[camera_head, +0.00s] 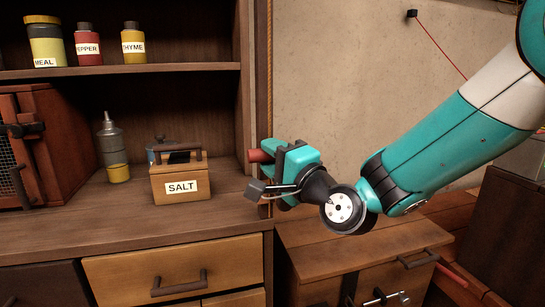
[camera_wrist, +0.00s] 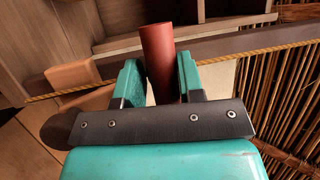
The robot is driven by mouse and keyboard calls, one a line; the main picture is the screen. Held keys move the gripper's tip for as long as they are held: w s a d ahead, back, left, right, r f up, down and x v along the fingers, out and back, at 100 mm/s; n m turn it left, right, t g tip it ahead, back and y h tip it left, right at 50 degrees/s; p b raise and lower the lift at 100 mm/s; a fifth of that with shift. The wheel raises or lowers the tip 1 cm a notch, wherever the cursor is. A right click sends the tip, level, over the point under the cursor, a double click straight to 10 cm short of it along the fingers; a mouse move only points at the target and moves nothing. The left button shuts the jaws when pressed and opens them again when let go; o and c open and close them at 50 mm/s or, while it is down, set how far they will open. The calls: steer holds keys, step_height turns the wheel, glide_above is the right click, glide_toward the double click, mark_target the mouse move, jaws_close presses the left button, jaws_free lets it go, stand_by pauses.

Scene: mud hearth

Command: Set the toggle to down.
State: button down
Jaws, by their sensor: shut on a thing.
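My gripper (camera_head: 281,155) is at the right edge of the wooden cabinet, beside its upright post. It is shut on a red cylinder (camera_wrist: 158,50), which stands between the two teal fingers in the wrist view. In the head view the cylinder's red end (camera_head: 257,156) sticks out to the left of the fingers, close to the post. Nothing in either view is plainly marked as the toggle. I cannot tell whether the red cylinder is its handle or a loose piece. Its far end and mounting are hidden.
A wooden box labelled SALT (camera_head: 181,180) stands on the counter left of my gripper, with a grey bottle (camera_head: 113,150) beyond it. A yellow rope (camera_head: 270,70) runs along the cabinet's edge. Jars stand on the upper shelf (camera_head: 150,69). A lower wooden chest (camera_head: 340,250) is below my arm.

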steer(key=shift+f, duration=0.1)
steer(key=c, duration=0.9)
jaws_free()
steer(key=shift+f, duration=0.1)
step_height(320, 180, up, 31)
steer(key=p, duration=2.8)
steer(key=shift+b+v, duration=3.35)
steer(key=shift+v, duration=2.25)
steer(key=shift+f, duration=0.15)
